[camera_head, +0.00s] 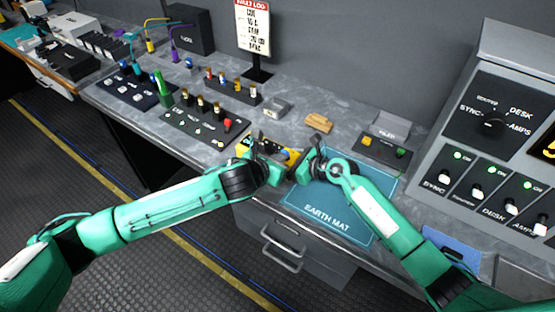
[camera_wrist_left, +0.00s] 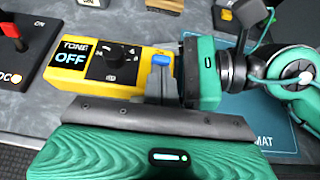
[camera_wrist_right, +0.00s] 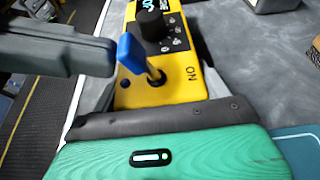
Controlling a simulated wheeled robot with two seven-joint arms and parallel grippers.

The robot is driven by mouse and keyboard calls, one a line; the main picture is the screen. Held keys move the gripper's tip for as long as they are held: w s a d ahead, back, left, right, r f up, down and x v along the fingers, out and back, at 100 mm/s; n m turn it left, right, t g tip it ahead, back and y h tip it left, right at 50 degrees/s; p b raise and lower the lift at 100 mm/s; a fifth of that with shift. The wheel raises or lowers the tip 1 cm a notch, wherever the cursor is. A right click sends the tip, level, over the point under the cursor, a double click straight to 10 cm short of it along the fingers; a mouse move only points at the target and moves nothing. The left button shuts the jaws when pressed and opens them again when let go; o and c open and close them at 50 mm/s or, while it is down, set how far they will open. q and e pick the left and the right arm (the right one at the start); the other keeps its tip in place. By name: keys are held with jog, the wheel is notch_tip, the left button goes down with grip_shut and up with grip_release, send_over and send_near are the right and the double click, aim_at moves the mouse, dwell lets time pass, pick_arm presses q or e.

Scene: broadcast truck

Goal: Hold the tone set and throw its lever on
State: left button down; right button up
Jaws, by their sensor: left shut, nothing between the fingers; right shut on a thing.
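The tone set is a yellow box (camera_head: 291,156) with a black knob and a blue lever. In the left wrist view the tone set (camera_wrist_left: 122,89) has a display reading TONE OFF. My right gripper (camera_head: 301,168) is shut on its lever end, with fingers on both sides of the box (camera_wrist_right: 180,92). The blue lever (camera_wrist_right: 130,52) leans left, away from the ON mark. My left gripper (camera_head: 279,167) is shut and empty. Its grey fingertips are right beside the lever (camera_wrist_left: 163,60); whether they touch it I cannot tell.
The blue earth mat (camera_head: 330,212) lies under my right arm. Black panels (camera_head: 205,127) with knobs and a red lever stand to the left. A wooden block (camera_head: 319,123) and a grey box (camera_head: 276,108) sit behind. A large switch console (camera_head: 490,125) stands at right.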

pick_arm(q)
jog(key=shift+w+d+r+g, duration=0.1)
jog(key=shift+w+r+g, duration=0.1)
jog(key=shift+r+g, duration=0.1)
jog(key=shift+w+d+r+g+y, duration=0.3)
jog(key=shift+w+r+g+y, duration=0.15)
jog(key=shift+g+y, duration=0.45)
jog(key=shift+w+d+r+g+y, duration=0.1)
jog(key=shift+w+d+g+y, duration=0.05)
jog(key=shift+g+y, duration=0.15)
jog(key=shift+f, duration=0.2)
jog(key=shift+r, duration=0.15)
jog(key=shift+r, duration=0.7)
